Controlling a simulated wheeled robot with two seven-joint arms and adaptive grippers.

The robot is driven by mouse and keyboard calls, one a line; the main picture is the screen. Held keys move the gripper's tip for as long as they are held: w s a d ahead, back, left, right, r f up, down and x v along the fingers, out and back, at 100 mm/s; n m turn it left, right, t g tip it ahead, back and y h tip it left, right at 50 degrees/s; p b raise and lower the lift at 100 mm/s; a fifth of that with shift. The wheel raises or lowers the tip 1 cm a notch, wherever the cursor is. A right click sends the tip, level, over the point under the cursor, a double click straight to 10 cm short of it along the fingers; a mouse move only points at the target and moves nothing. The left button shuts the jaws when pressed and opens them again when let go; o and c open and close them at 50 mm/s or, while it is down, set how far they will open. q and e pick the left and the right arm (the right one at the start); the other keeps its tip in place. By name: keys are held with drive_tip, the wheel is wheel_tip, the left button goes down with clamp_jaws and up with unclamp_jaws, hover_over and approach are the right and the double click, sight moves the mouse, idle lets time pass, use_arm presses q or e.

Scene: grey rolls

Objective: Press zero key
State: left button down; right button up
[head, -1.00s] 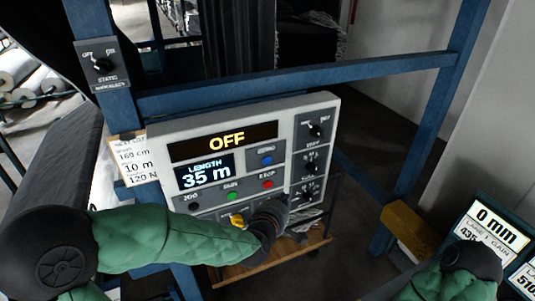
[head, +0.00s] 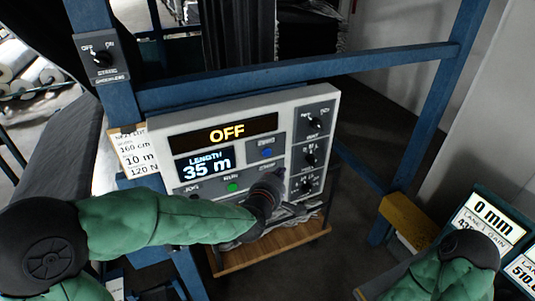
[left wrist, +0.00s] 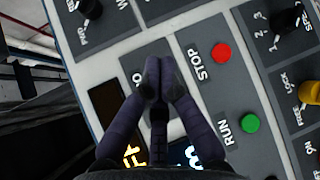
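The zero key is a blue round button (head: 266,153) on its own plate, upper right of the length display on the grey control panel (head: 325,97). My left gripper (head: 278,178) is just below it in the head view, in front of the panel. In the left wrist view the left fingers (left wrist: 159,75) are together and empty, over the plate with a partly covered label; they hide the blue button there. Contact cannot be told. The upper display (head: 228,134) reads OFF, the length display (head: 205,167) 35 m. My right gripper is out of view.
The red stop button (left wrist: 221,53) and green run button (left wrist: 250,123) sit close beside the left fingers. Several black knobs (head: 313,122) line the panel's right side. A blue frame (head: 300,70) surrounds the panel. A second display (head: 492,217) stands at lower right.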

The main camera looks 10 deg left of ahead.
sight(267, 152)
use_arm(q)
drive_tip(key=w+a, duration=0.1)
drive_tip(key=w+a+b, duration=0.1)
drive_tip(key=w, duration=0.1)
drive_tip(key=w+a, duration=0.1)
drive_tip(key=w, duration=0.1)
drive_tip(key=shift+a+b, duration=0.35)
drive_tip(key=shift+b, duration=0.05)
drive_tip(key=shift+w, duration=0.1)
idle(1.2)
drive_tip(key=shift+w+a+b, duration=0.2)
drive_tip(key=shift+b, duration=0.25)
